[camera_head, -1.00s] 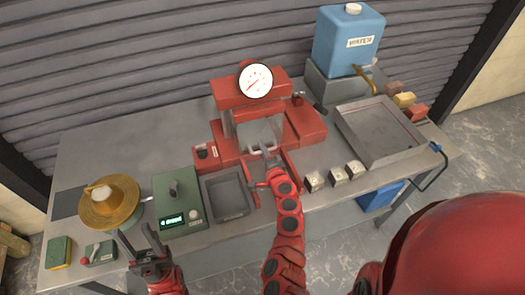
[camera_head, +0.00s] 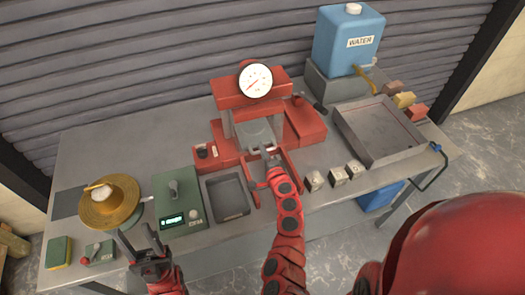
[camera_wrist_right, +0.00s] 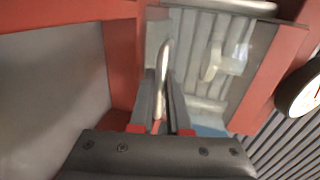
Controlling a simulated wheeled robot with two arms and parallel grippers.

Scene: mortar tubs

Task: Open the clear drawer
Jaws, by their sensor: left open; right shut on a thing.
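The red press (camera_head: 225,92) stands at the middle back of the bench. Its clear drawer (camera_head: 257,133) is a see-through panel in a red frame, below the round gauge; it also shows in the wrist view (camera_wrist_right: 232,62). My right gripper (camera_head: 268,160) is at the drawer's front edge. In the wrist view its fingers (camera_wrist_right: 164,92) are shut on a pale metal handle (camera_wrist_right: 161,70) beside the panel. My left gripper (camera_head: 143,246) is open and empty at the bench's front edge, apart from the press.
A green scale (camera_head: 180,205) and a grey tray (camera_head: 228,196) stand left of my right arm. Several small metal cubes (camera_head: 338,176) lie to the right, before a large shallow tray (camera_head: 378,130). A blue water tank (camera_head: 347,40) stands behind.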

